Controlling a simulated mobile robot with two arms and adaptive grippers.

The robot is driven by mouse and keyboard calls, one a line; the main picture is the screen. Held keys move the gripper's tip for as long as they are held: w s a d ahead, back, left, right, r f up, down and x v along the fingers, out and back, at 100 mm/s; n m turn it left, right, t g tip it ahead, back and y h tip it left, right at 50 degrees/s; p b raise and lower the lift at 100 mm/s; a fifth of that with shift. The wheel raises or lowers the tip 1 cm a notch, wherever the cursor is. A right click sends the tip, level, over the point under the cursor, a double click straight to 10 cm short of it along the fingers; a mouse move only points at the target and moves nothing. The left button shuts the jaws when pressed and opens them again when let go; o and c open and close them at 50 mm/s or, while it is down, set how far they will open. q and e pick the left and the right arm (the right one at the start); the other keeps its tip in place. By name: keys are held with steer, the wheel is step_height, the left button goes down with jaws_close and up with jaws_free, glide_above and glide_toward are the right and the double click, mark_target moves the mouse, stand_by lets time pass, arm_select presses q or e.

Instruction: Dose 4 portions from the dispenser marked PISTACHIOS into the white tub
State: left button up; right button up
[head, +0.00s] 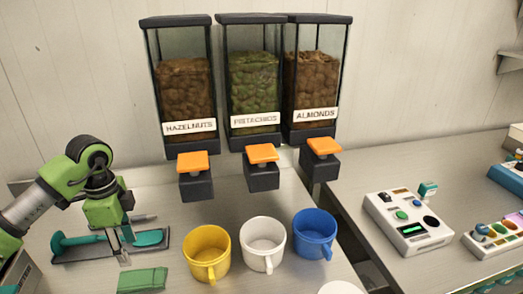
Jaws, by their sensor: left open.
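The PISTACHIOS dispenser (254,98) is the middle of three wall dispensers, filled with green nuts, with an orange paddle (261,153) at its base. The white tub (263,243) stands on the counter below it, between a yellow tub (207,254) and a blue tub (315,235). The inside of the white tub looks pale, and I see no nuts in it. My left gripper (123,250) is open and points down at the left, over a dark tray with a teal-handled tool. It is well left of the tubs and dispensers. My right gripper is not in view.
The HAZELNUTS dispenser (185,95) and ALMONDS dispenser (316,85) flank the middle one closely. A green cloth-like block (142,280) lies near my left gripper. A white control box (408,222) stands on the right counter. A gap separates the two counters.

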arm_select(q)
jaws_close()
stand_by(1.1)
